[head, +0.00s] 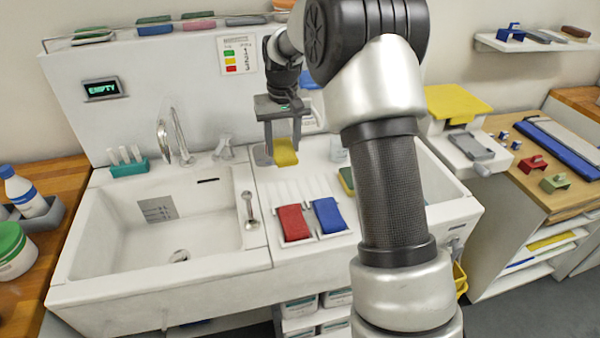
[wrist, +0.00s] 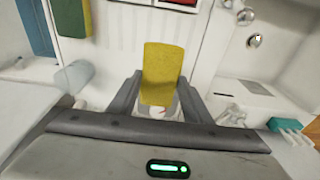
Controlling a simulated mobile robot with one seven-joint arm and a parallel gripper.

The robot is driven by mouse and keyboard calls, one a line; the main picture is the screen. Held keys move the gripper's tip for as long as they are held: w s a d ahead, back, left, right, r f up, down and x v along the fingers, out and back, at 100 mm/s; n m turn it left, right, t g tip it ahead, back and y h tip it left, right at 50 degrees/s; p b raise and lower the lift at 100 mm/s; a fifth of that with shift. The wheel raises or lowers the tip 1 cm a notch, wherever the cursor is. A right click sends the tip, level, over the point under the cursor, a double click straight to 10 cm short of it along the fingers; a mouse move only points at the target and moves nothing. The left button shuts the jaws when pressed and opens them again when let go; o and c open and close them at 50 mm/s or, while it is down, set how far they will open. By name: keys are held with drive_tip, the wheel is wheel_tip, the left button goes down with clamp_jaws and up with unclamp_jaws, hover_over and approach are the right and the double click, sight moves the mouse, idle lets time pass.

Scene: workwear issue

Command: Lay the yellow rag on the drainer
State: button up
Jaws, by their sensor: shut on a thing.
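My gripper (head: 280,140) is shut on the yellow rag (head: 284,152), which hangs below the fingers. In the wrist view the rag (wrist: 163,72) stands out between the two dark fingers. The drainer (head: 288,190) is the white ribbed part of the counter between the two basins. My gripper is at the drainer's back end, near the splashback. A red rag (head: 293,222) and a blue rag (head: 328,215) lie side by side at the drainer's front. Whether the yellow rag touches the surface cannot be told.
A white basin (head: 165,225) lies to the left, with a tap (head: 175,140) behind it. A green and yellow sponge (head: 347,180) is right of the drainer, partly hidden by my arm. The ribbed middle behind the red and blue rags looks clear.

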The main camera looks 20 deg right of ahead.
hover_over(285, 180)
drive_tip(key=f, duration=0.5)
drive_tip(key=shift+s+a, duration=0.1)
drive_tip(key=shift+s, duration=0.25)
drive_tip(key=shift+f, duration=2.1)
drive_tip(key=shift+f, duration=0.2)
drive_tip(key=o, duration=1.1)
drive_tip(key=shift+r, duration=0.1)
drive_tip(key=shift+o, duration=0.2)
